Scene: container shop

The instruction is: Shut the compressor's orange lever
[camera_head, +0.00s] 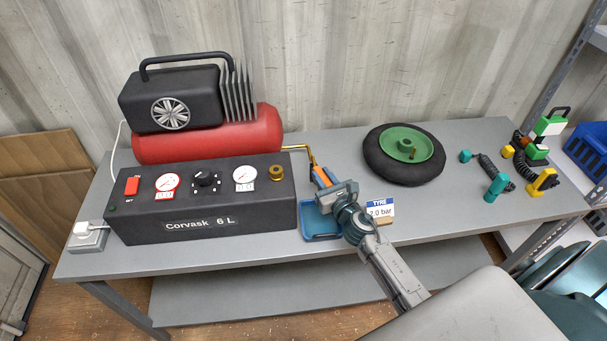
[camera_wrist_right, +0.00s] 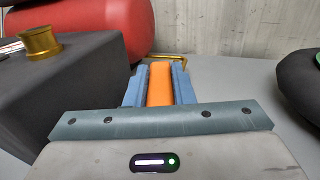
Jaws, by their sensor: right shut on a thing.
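The compressor has a red tank (camera_head: 215,135) and a black control box (camera_head: 205,195) on the grey bench. A brass pipe (camera_head: 302,150) runs from the tank's right end to the orange lever (camera_head: 322,175). My right gripper (camera_head: 325,180) is at the lever, just right of the control box. In the right wrist view, the orange lever (camera_wrist_right: 160,83) lies between the blue fingers of my right gripper (camera_wrist_right: 159,82), which are shut on it. The lever's far end and the valve under it are mostly hidden. My left gripper is not in view.
A blue tray (camera_head: 318,222) sits below my right gripper. Teal and yellow tools (camera_head: 497,187) lie farther right. Bare bench (camera_head: 440,210) lies between.

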